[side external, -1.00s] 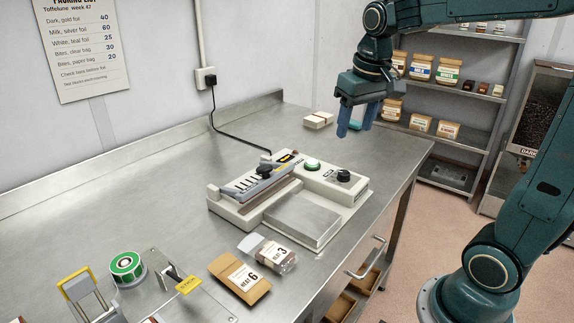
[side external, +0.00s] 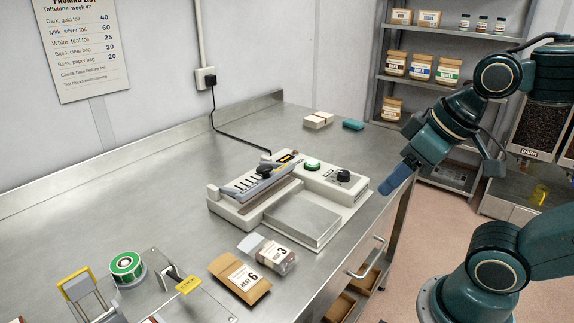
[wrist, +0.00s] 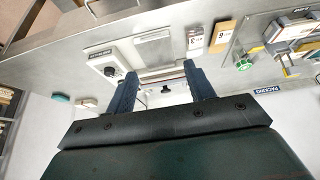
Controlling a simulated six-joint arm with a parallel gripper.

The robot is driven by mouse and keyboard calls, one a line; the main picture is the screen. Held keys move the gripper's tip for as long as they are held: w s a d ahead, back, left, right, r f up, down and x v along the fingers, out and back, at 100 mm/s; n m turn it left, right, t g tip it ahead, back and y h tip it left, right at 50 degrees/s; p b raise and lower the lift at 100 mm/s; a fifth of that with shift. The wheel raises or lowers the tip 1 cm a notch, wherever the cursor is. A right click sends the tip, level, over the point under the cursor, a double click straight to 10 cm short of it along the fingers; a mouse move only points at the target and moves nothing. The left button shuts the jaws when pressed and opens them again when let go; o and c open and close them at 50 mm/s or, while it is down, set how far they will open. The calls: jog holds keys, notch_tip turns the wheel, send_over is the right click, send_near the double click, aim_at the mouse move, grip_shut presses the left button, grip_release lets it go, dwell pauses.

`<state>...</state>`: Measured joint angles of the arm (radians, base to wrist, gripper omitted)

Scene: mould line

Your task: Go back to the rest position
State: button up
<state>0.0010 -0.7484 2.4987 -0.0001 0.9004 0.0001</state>
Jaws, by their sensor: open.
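My gripper (side external: 397,181) is in the air off the right edge of the steel bench (side external: 130,205) in the side view, its blue fingers pointing down and left. In the wrist view my gripper (wrist: 164,92) shows its two blue fingers apart with nothing between them. The heat sealer (side external: 240,208), with a black knob and green button, stands on the bench to the left of my gripper and apart from it. It also shows beyond my fingers in the wrist view (wrist: 108,68).
A brown paper bag (side external: 240,279) and a clear bag (side external: 268,254) lie in front of the sealer. A green label roll (side external: 127,267) is at front left. Shelves with jars (side external: 420,67) stand behind my arm.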

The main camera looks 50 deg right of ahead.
dwell(0.6)
jog(key=shift+o, duration=1.4)
